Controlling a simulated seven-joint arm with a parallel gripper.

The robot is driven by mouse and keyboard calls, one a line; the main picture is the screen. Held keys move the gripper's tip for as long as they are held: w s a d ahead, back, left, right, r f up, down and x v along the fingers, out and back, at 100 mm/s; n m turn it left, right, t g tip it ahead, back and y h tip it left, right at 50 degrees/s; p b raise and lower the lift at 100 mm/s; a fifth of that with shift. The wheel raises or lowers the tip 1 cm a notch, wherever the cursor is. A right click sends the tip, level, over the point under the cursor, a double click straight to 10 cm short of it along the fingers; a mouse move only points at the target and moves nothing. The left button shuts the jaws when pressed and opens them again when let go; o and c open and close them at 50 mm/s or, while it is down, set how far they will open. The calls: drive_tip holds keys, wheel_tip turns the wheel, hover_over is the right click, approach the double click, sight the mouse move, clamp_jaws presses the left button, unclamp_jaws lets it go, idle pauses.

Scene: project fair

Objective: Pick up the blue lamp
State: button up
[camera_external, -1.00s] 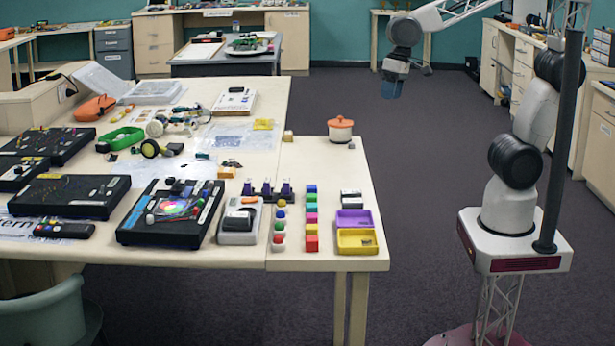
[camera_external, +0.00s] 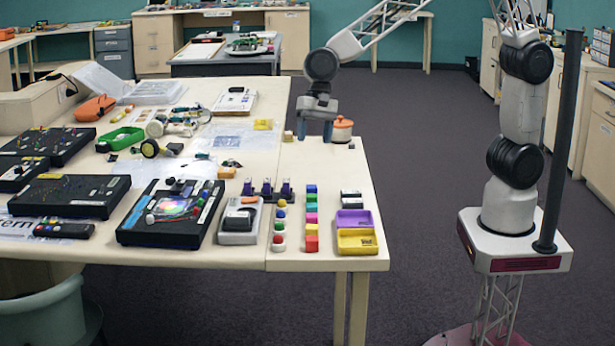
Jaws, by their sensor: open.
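No thing is clearly recognisable as a blue lamp. Small upright blue-purple pieces (camera_external: 266,187) stand in a row near the middle of the table; they may be lamps, but they are too small to tell. My gripper (camera_external: 314,136) is open and points down at the far end of the right table section. It is beyond the blue-purple pieces, apart from them, with nothing visible between its fingers. It partly overlaps the orange-lidded pot (camera_external: 342,129) in the picture; whether they touch cannot be told.
The table (camera_external: 345,178) carries a column of coloured cubes (camera_external: 311,218), a column of round pieces (camera_external: 280,226), a purple tray (camera_external: 355,218) and a yellow tray (camera_external: 357,241). A black board (camera_external: 130,232) and grey device (camera_external: 238,237) stand left. The right section's far half is mostly bare.

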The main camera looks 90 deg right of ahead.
sight(281, 212)
drive_tip(key=w+a+f+m, duration=0.2)
drive_tip(key=w+a+f, duration=0.2)
drive_tip(key=a, duration=0.1)
drive_tip(key=w+a+f+m+y, duration=0.1)
drive_tip(key=w+a+f+m, duration=0.1)
drive_tip(key=a, duration=0.4)
wheel_tip(281, 212, down, 2)
drive_tip(key=shift+w+a+f+m+g, duration=0.1)
drive_tip(key=shift+w+a+m+g, duration=0.2)
drive_tip(key=shift+w, duration=0.6)
drive_tip(key=shift+f, duration=0.15)
drive_tip(key=shift+x, duration=1.15)
drive_tip(key=shift+f, duration=0.15)
drive_tip(key=shift+x, duration=2.5)
drive_tip(key=shift+w, duration=0.2)
drive_tip(key=c, duration=0.9)
drive_tip(key=shift+c, duration=0.2)
